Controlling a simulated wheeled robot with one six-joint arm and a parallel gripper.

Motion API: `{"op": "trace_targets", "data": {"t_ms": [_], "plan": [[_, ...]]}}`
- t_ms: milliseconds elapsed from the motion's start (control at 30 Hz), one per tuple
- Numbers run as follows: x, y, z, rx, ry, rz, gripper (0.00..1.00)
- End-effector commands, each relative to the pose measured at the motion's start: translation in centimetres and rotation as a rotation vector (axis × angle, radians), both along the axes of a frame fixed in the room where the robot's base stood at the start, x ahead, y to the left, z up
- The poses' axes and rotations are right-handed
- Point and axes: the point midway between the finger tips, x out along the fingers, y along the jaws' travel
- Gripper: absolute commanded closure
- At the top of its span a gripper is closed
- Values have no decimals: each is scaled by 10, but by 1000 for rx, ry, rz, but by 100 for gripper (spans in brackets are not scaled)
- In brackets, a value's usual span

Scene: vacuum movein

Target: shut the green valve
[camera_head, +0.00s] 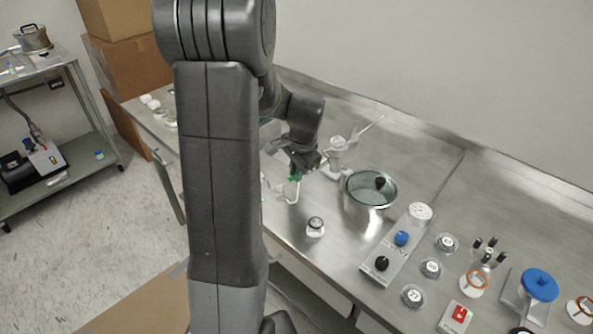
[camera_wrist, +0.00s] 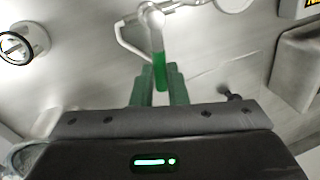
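The green valve handle (camera_wrist: 159,72) is a narrow upright green lever on white glassware, seen in the wrist view between my two fingers. In the head view a bit of the green handle (camera_head: 295,177) shows just below my gripper (camera_head: 302,166), above the metal bench. In the wrist view my gripper (camera_wrist: 159,84) has one finger on each side of the handle, with its lower end between them. The fingers stand close to it; I cannot tell if they touch it. The white glass tube (camera_wrist: 153,18) runs up from the handle.
A control panel with knobs (camera_head: 396,246) and several round parts fill the bench's right side.

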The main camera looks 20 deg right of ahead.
Motion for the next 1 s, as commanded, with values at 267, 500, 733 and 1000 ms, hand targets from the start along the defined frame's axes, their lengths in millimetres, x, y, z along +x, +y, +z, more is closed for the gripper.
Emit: {"op": "trace_targets", "data": {"t_ms": [267, 500, 733, 1000], "plan": [[2, 0, 0, -1, 0, 26, 100], [10, 1, 1, -1, -1, 171, 100], [11, 2, 1, -1, -2, 205, 100], [11, 2, 1, -1, -2, 204, 65]]}}
